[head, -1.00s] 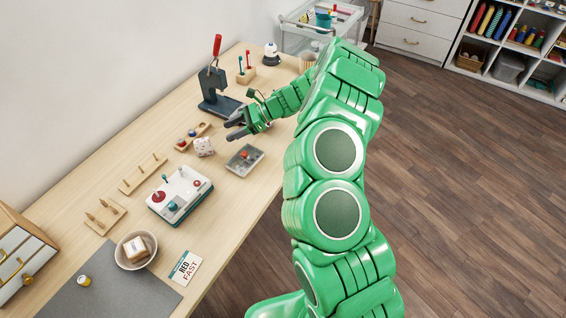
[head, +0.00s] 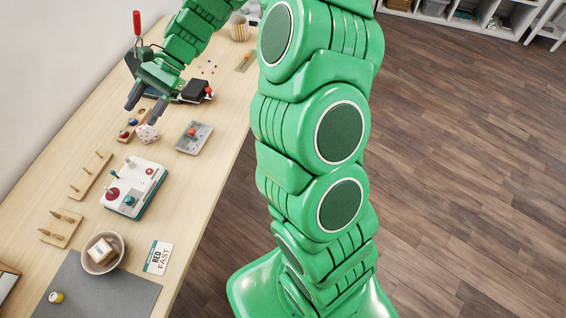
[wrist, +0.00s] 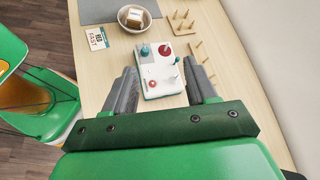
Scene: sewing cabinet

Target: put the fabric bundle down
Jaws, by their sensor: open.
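A small white, dotted bundle (head: 147,133) sits on the table, and it looks like the fabric bundle. It stands beside a narrow wooden board. A bowl (head: 88,262) holds a tan-and-white block (head: 101,251); the bowl also shows in the wrist view (wrist: 123,20). My gripper (head: 144,104) is open and empty, just beyond the dotted bundle in the head view. In the wrist view its fingers (wrist: 160,76) are spread, with the white control box showing between them. The dotted bundle does not show in the wrist view.
The white control box (head: 136,187) with knobs stands mid-table. A grey tray (head: 194,137) lies right of the dotted bundle. Peg boards (head: 90,176) line the wall side. A card (head: 158,257) and grey mat (head: 105,298) are near. Bare table lies along the right edge.

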